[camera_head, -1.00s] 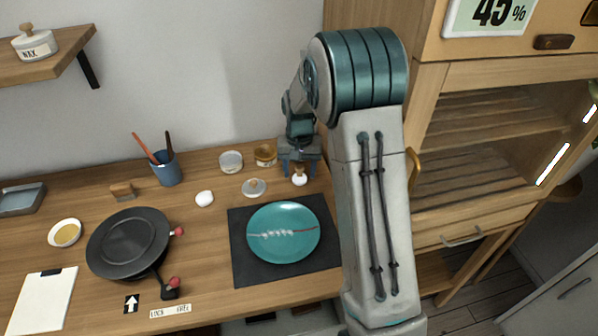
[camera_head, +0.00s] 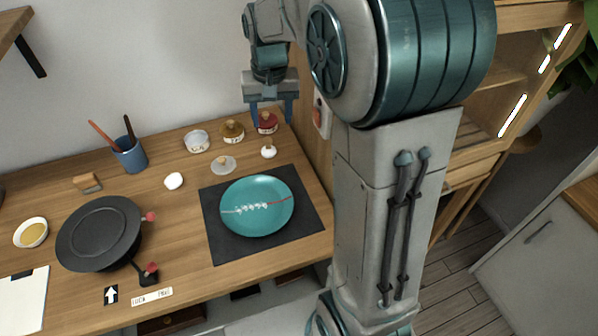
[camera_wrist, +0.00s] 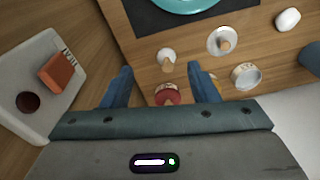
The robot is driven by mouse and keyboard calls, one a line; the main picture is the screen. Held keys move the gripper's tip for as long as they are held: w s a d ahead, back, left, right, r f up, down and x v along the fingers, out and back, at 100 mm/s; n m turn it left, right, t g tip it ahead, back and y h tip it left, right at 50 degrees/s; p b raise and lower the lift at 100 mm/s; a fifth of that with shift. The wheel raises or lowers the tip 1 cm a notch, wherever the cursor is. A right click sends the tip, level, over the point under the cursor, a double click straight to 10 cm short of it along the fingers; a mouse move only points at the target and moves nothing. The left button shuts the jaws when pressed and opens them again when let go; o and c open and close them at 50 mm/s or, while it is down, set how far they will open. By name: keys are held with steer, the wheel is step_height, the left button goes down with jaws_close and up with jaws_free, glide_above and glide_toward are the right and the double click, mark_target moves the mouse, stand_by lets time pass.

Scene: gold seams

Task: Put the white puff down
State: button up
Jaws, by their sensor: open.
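The white puff (camera_head: 268,152), with a small wooden handle, rests on the wooden table behind the black mat (camera_head: 220,250), near the mat's back right corner. It also shows in the wrist view (camera_wrist: 167,54), with its handle toward my gripper. My gripper (camera_head: 271,115) is open and empty, raised above the back of the table. In the wrist view my gripper (camera_wrist: 159,70) has its fingers apart, with the puff visible beyond the gap. A teal plate (camera_head: 270,190) with a red and whitish seam lies on the mat.
A knobbed lid (camera_head: 223,164) and a white lump (camera_head: 173,181) lie to the left. A wooden cabinet wall rises at the right.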

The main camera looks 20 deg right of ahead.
steer(key=s+n+t, duration=0.2)
steer(key=s, duration=1.8)
steer(key=shift+f, duration=0.4)
steer(key=shift+a, duration=0.1)
